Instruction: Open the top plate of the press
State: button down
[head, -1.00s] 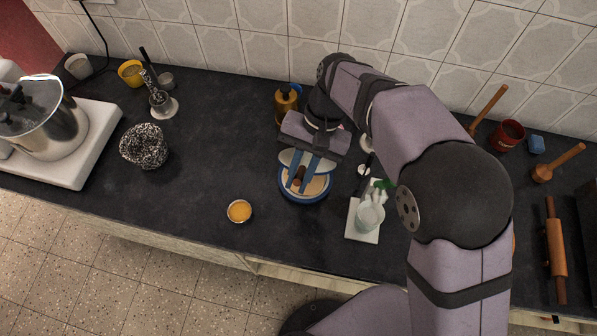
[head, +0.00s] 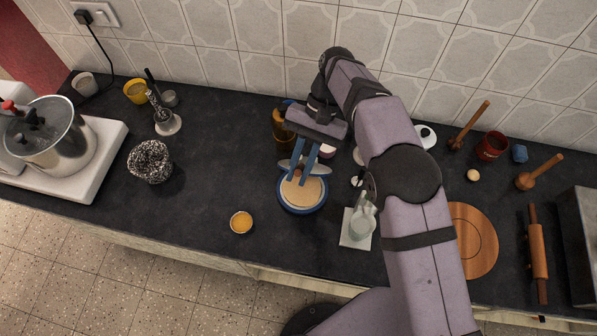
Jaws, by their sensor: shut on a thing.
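The press (head: 303,207) is a round blue-rimmed base with a pale cream disc (head: 307,192) showing inside it, on the dark counter at the middle. Its top plate (head: 287,164) is a pale grey-blue disc, raised and tilted at the back of the base, partly hidden by the fingers. My gripper (head: 298,181) comes down from behind with its two blue fingers in front of the plate. It is shut on the press's small brown handle, which is mostly hidden between the fingers.
A brown bottle (head: 284,128) stands close behind my gripper. A small bowl of yellow stuff (head: 241,222) is at front left, and a glass jug (head: 362,218) on a white board (head: 350,238) is to the right.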

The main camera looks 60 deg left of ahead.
jog(key=shift+w+a+r+p, duration=0.35)
jog(key=shift+a+p, duration=0.05)
jog(key=shift+g, duration=0.3)
jog(key=c, duration=1.7)
grip_release()
notch_tip(320, 180, up, 9)
jog(key=shift+f+b, duration=0.1)
jog(key=shift+b, duration=0.45)
jog(key=shift+r+p, duration=0.5)
jog(key=shift+r, duration=0.1)
jog(key=shift+f, duration=0.1)
